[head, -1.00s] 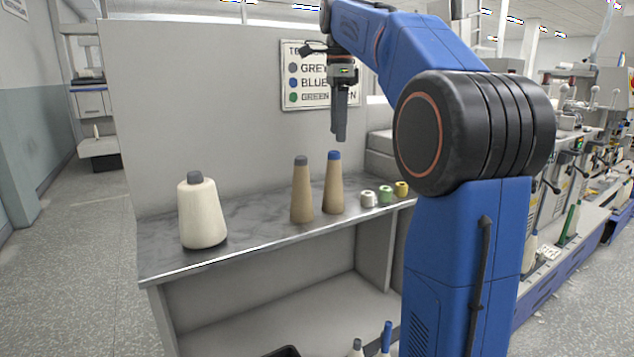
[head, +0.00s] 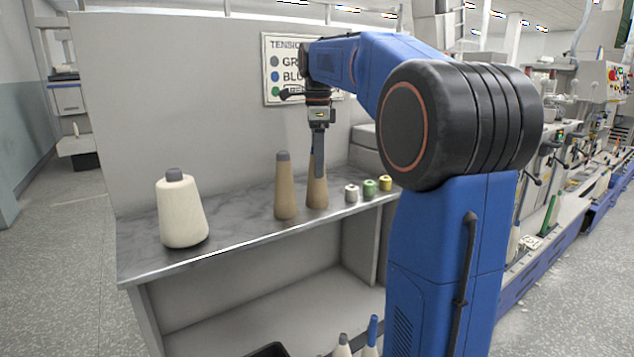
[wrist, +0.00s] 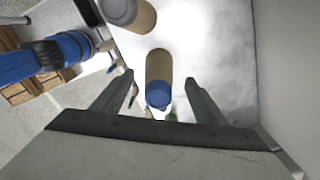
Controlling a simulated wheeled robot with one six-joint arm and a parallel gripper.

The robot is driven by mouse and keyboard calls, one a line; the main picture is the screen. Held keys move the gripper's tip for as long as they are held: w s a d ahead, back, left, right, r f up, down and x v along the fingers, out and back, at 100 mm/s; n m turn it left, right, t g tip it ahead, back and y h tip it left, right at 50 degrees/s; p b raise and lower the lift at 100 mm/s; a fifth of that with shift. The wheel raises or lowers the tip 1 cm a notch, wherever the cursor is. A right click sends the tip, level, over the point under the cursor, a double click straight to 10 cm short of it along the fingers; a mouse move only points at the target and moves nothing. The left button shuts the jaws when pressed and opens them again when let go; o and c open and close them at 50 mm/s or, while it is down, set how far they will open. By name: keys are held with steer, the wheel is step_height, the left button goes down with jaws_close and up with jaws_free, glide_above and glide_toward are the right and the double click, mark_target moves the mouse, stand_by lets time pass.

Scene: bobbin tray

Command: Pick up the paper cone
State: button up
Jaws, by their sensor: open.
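Two brown paper cones stand upright on the grey worktop: one with a grey tip (head: 285,190) and, just right of it, one with a blue tip (head: 317,198). My gripper (head: 319,172) points down at the blue-tipped cone, and its fingers cover that cone's upper part in the head view. In the wrist view the blue-tipped cone (wrist: 158,68) lies between the two spread fingers of my gripper (wrist: 157,80), with a gap visible on each side. The grey-tipped cone (wrist: 138,16) shows at the top of the wrist view, outside the fingers.
A large cream yarn cone (head: 181,215) stands at the worktop's left (head: 145,262). Small grey (head: 351,193), green (head: 369,189) and yellow (head: 386,183) spools sit right of the paper cones. A panel with a colour sign (head: 277,95) rises behind. Worktop between cream and brown cones is clear.

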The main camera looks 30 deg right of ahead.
steer(key=shift+a+f, duration=0.15)
steer(key=shift+f, duration=2.6)
steer(key=shift+c, duration=0.6)
steer(key=c, duration=1)
